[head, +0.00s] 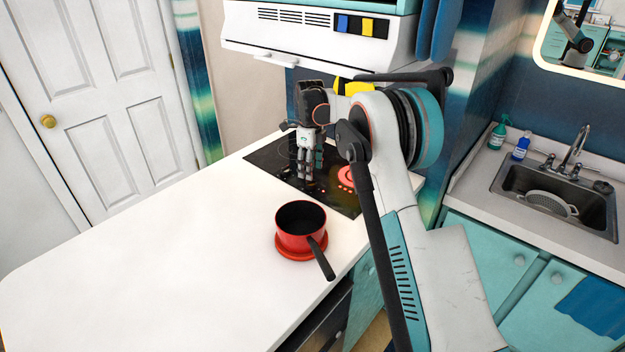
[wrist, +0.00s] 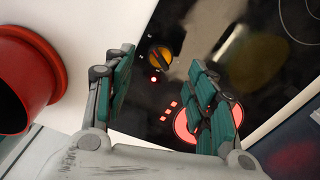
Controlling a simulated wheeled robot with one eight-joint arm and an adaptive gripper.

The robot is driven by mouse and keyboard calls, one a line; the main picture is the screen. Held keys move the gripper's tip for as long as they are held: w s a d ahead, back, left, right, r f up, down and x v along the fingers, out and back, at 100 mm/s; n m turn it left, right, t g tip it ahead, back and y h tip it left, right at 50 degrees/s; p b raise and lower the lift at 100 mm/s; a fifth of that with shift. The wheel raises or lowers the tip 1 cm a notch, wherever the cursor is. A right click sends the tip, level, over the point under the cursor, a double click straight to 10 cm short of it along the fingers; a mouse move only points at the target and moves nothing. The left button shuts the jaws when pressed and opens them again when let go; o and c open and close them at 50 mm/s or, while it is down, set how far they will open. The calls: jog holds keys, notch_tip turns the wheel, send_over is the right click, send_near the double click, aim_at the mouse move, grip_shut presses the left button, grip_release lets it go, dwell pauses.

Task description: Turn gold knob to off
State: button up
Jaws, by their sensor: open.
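The gold knob (wrist: 159,56) shows in the wrist view on the black cooktop (wrist: 205,30), with a dark bar across it and a small lit red light beside it. My gripper (wrist: 161,63) is open, with one teal-padded finger on each side of the knob in the picture. I cannot tell whether the fingers touch it. In the head view my gripper (head: 310,186) points down over the front part of the cooktop (head: 268,160), and the knob cannot be made out clearly there. A burner (head: 346,178) glows red, and it also shows in the wrist view (wrist: 183,128).
A red pot (head: 291,240) stands on a red round base on the white counter (head: 150,245), near the cooktop. It also shows at the left of the wrist view (wrist: 50,55). A range hood (head: 300,38) hangs above. A sink (head: 510,190) is at the right.

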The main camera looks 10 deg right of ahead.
aim_at(311, 184)
notch_tip(311, 184, down, 6)
jog(key=shift+r+b, duration=0.1)
jog(key=shift+b, duration=0.6)
jog(key=shift+c, duration=0.2)
jog(key=c, duration=1.1)
